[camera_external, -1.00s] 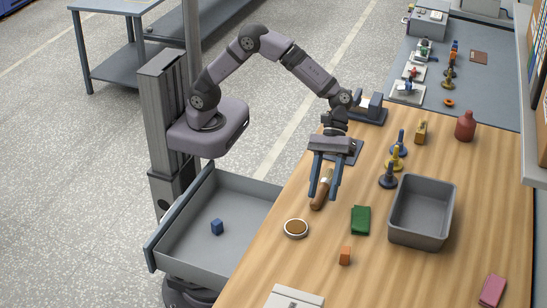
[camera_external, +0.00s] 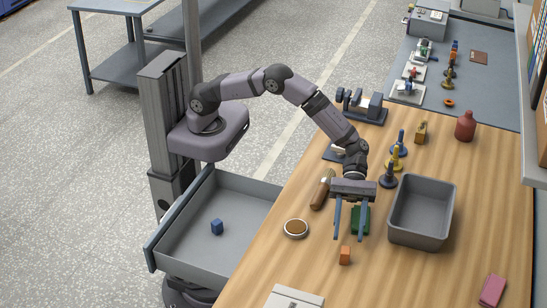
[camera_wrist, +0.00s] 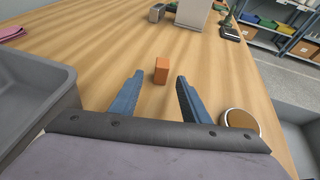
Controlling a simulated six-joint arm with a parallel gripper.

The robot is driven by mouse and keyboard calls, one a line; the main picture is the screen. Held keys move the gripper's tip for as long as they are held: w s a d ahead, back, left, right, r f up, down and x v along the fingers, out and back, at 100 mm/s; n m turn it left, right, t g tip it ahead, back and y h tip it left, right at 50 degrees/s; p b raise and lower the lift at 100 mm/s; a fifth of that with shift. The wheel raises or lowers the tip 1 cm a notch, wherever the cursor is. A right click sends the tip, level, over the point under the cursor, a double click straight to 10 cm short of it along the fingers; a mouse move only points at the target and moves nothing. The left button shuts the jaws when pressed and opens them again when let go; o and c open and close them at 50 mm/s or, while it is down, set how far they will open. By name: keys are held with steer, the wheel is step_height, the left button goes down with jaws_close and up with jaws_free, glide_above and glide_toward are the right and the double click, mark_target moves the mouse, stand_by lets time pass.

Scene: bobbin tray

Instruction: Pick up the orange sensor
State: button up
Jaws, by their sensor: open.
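The orange sensor (camera_external: 345,256) is a small upright orange block on the wooden table. It also shows in the wrist view (camera_wrist: 161,70), just beyond the fingertips and roughly between their lines. My gripper (camera_external: 351,236) is open and empty, with its two blue fingers pointing down. In the external view the fingertips appear just behind the sensor and apart from it. In the wrist view the fingers (camera_wrist: 158,80) are spread, with bare wood between them.
A grey bin (camera_external: 420,237) stands right of my gripper. A round dish (camera_external: 296,228) and a brown-handled tool (camera_external: 318,198) are to the left. The wood around the sensor is clear.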

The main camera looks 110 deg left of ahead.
mark_target(346, 247)
steer(key=shift+b+x, duration=0.7)
steer(key=shift+x, duration=2.05)
steer(key=shift+s, duration=0.1)
jaws_close()
